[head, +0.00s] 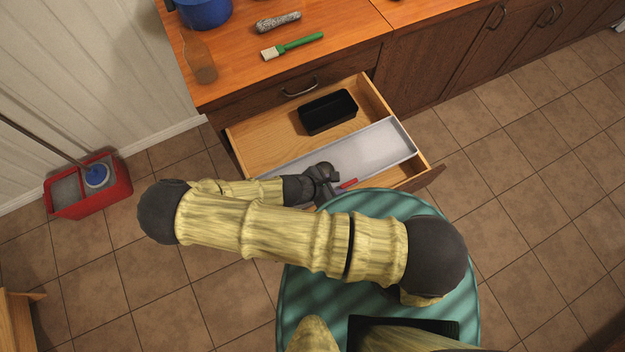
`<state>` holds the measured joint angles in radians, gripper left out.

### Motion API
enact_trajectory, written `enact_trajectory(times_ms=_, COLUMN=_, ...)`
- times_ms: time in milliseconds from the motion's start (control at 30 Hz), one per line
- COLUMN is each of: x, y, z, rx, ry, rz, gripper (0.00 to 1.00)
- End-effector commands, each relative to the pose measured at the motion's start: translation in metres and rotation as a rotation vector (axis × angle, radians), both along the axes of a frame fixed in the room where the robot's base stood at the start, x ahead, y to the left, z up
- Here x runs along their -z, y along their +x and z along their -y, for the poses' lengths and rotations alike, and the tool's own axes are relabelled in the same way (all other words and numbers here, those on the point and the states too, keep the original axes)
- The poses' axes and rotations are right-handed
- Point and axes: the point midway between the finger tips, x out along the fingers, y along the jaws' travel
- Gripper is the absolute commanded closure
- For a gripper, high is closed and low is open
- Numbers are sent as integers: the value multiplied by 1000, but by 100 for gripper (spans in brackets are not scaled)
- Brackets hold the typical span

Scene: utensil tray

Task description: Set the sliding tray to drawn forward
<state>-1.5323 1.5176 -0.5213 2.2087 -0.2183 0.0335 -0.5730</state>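The sliding tray (375,146) is a long, shallow, light grey tray. It lies crosswise in the pulled-out wooden drawer (262,134), in the half nearer the drawer front. A strip of bare drawer floor shows between it and the front at the right. My gripper (326,178) is at the tray's near long edge, left of its middle. My dark wrist covers part of that edge, so I cannot tell whether the fingers touch it or are open. A small red piece (348,183) shows just right of the gripper; I cannot tell what it belongs to.
A black box (328,111) stands in the drawer behind the tray. The counter (350,22) above holds a blue pot (204,12), a brown bottle (199,58), a green-handled brush (292,46) and a grey speckled object (278,22). A red mop bucket (117,186) stands left on the tiled floor.

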Motion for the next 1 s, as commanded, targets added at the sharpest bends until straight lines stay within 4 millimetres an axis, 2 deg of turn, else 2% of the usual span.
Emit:
enact_trajectory(times_ms=600, x=-66, y=-36, z=-58, rx=-1, ry=4, rz=-1, gripper=65)
enact_trajectory(times_ms=800, x=-78, y=-42, z=-67, rx=-1, ry=1, rz=0, gripper=65)
enact_trajectory(times_ms=1000, x=-80, y=-42, z=-67, rx=0, ry=-1, rz=1, gripper=65)
